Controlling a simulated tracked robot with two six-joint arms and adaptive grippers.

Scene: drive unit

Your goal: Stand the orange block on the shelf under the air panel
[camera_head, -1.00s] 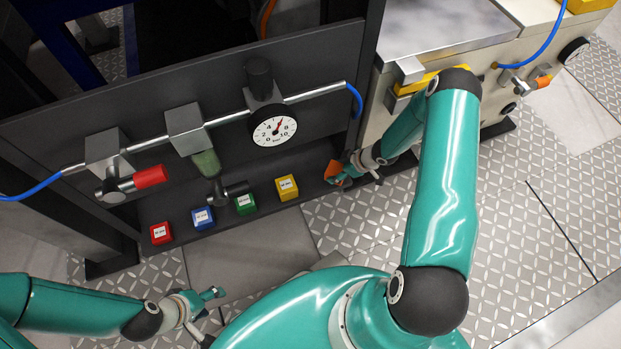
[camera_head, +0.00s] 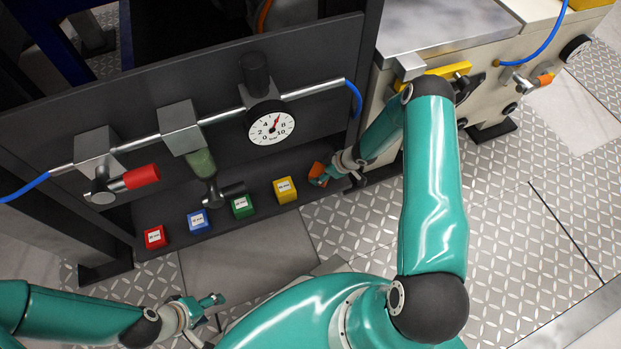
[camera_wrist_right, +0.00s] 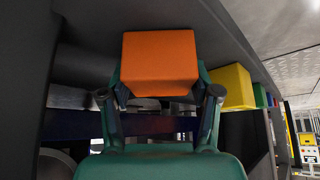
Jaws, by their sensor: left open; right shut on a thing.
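The orange block (camera_head: 317,170) is held in my right gripper (camera_head: 322,176) at the right end of the dark shelf (camera_head: 262,215) under the air panel (camera_head: 230,150). In the right wrist view the orange block (camera_wrist_right: 160,63) sits between the fingertips, its plain face toward the camera. I cannot tell whether its underside touches the shelf. On the shelf stand a red block (camera_head: 155,237), a blue block (camera_head: 198,221), a green block (camera_head: 242,206) and a yellow block (camera_head: 285,190) in a row. My left gripper (camera_head: 212,310) is open and empty, low and left, away from the shelf.
A pressure gauge (camera_head: 270,128), a red-handled valve (camera_head: 140,177) and a filter bowl (camera_head: 202,163) hang above the shelf. A cream cabinet (camera_head: 490,90) stands to the right. The yellow block (camera_wrist_right: 232,87) is close beside the orange block in the wrist view.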

